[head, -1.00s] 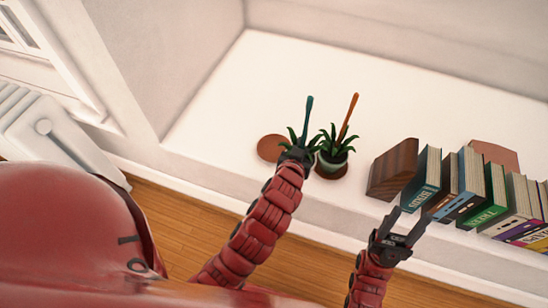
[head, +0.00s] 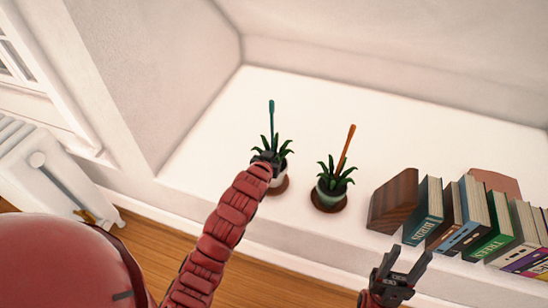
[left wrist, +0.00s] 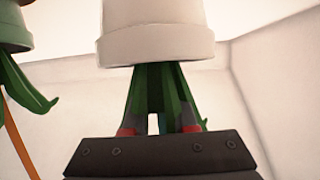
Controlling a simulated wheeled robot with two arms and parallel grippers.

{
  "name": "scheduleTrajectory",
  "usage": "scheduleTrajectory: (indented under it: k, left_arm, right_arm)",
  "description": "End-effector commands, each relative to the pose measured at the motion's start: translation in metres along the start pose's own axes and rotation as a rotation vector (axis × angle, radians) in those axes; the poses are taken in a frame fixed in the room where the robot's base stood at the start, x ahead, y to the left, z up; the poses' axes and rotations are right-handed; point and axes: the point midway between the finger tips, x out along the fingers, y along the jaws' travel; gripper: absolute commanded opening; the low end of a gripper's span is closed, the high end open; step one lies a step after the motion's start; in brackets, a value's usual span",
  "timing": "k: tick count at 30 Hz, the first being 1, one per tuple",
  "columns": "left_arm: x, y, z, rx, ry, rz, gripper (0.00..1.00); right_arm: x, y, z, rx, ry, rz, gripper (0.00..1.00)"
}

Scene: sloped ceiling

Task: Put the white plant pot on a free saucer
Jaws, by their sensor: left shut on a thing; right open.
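The white plant pot (head: 278,172), with green leaves and a teal stick, is directly above or on a brown saucer (head: 281,187); I cannot tell whether they touch. My left gripper (head: 268,158) is shut on the plant just above the pot's rim. In the left wrist view the picture is upside down: the white pot (left wrist: 155,35) fills the top, and the fingers (left wrist: 158,130) close around the leaves. The pot's base is cut off there. My right gripper (head: 407,252) is open and empty, in front of the ledge.
A pale green pot (head: 322,194) with an orange stick stands on another saucer (head: 329,208) to the right; its pot also shows in the left wrist view (left wrist: 14,30). A wooden block (head: 393,202) and a row of books (head: 424,215) are further right. The ledge behind is clear.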

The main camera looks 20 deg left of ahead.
Motion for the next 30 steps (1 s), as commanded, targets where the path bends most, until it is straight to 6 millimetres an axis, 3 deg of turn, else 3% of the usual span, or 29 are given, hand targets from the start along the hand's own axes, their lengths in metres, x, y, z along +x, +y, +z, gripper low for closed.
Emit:
scheduleTrajectory:
  k: [6,14,25,26,30]
  left_arm:
    - [0.006,-0.01,-0.004,-0.001,0.008,-0.001,0.0]
    - [0.019,-0.008,0.028,0.0,0.003,0.0,0.0]
    - [0.02,-0.008,0.031,0.0,0.006,0.001,0.0]
    - [0.02,-0.008,0.032,0.0,0.005,0.001,0.28]
    - [0.02,-0.008,0.031,0.0,0.004,0.0,0.53]
  right_arm:
    - [-0.001,0.0,0.0,0.0,0.0,0.0,0.51]
    - [-0.01,-0.001,0.002,0.0,0.0,0.0,0.51]
    - [-0.01,-0.001,0.002,0.0,0.0,0.0,0.51]
    - [-0.01,-0.001,0.002,0.0,0.0,0.0,0.51]
    - [-0.009,-0.001,0.002,0.0,0.0,0.0,0.51]
